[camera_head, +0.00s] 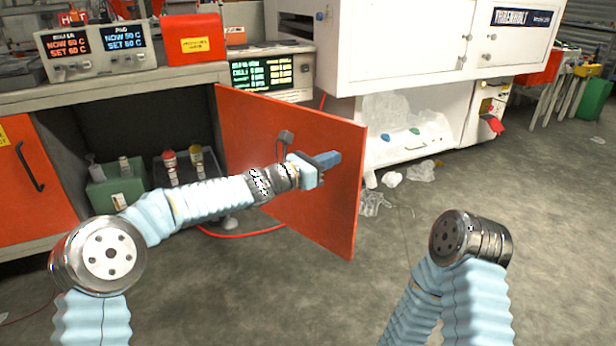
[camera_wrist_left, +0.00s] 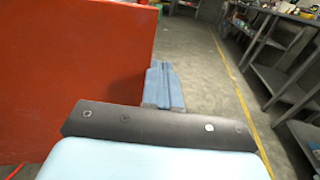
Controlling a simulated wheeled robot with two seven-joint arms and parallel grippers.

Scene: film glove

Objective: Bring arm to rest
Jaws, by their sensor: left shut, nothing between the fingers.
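My left gripper (camera_head: 330,159) is shut and empty, in front of the open orange cabinet door (camera_head: 315,200) in the head view. In the left wrist view its blue fingers (camera_wrist_left: 163,88) lie together beside the right edge of the orange door (camera_wrist_left: 75,70). I cannot tell whether the gripper touches the door. My left arm (camera_head: 205,200) reaches forward and to the right. My right arm (camera_head: 470,270) is folded at the lower right; its gripper is out of the picture.
The open cabinet holds a green box (camera_head: 117,190) and bottles (camera_head: 183,163). A bench (camera_head: 110,88) carries display units and an orange box (camera_head: 192,40). A white cabinet (camera_head: 420,50) stands at the right. Clear plastic scraps lie on the floor (camera_head: 560,220), which is otherwise mostly clear.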

